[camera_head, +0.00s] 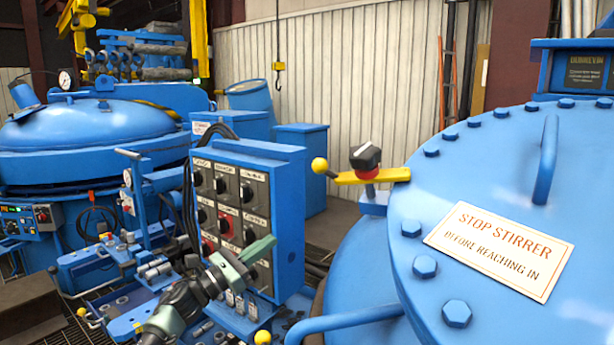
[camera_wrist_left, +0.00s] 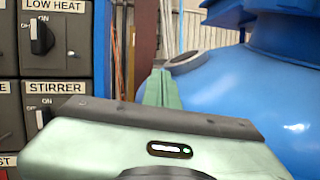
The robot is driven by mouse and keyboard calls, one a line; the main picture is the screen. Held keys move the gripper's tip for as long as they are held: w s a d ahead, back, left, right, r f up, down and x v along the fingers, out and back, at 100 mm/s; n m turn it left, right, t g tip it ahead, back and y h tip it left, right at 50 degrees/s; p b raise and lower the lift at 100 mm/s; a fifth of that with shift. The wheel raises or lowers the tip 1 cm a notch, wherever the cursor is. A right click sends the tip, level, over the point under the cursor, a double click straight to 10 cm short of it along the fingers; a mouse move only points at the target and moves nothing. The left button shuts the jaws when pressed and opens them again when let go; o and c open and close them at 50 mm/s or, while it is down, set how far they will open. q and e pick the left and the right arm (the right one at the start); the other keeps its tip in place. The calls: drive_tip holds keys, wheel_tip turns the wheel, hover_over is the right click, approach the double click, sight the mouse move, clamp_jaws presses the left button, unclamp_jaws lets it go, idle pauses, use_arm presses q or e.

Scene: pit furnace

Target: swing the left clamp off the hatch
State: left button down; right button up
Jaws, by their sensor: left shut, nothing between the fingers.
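The left clamp (camera_head: 345,178) is a yellow bar with a yellow ball at its left end and a black knob on a red collar. It sits on a blue bracket, and its right end meets the rim of the blue hatch (camera_head: 400,200). My left gripper (camera_head: 262,248) is shut and empty, in front of the control panel, lower and to the left of the clamp. Its closed fingers (camera_wrist_left: 162,88) show in the left wrist view, with blue metal beyond; the clamp cannot be made out there. My right gripper is in neither view.
The control panel (camera_head: 295,180) with rotary switches stands close behind my left gripper; its switches fill the left of the wrist view. The hatch carries bolts, a blue handle (camera_head: 546,160) and a stop-stirrer sign (camera_head: 500,248). A blue bar (camera_head: 345,320) crosses low in front.

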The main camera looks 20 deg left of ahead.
use_arm(q)
drive_tip(key=s+d+r+m+g+h+b, duration=0.1)
drive_tip(key=s+r+m+g+h, duration=0.2)
drive_tip(key=r+m, duration=0.7)
drive_tip(key=s+d+r+m+g+h+b, duration=0.1)
drive_tip(key=s+r+m+g, duration=0.3)
drive_tip(key=r+m, duration=0.7)
drive_tip(key=shift+s+d+m+h, duration=0.7)
drive_tip(key=shift+s+h, duration=0.2)
drive_tip(key=shift+s, duration=0.2)
drive_tip(key=d+r+p, duration=0.2)
drive_tip(key=d+p, duration=0.3)
drive_tip(key=d, duration=0.4)
drive_tip(key=shift+w+d, duration=0.15)
drive_tip(key=shift+w, duration=0.25)
drive_tip(key=shift+f, duration=0.1)
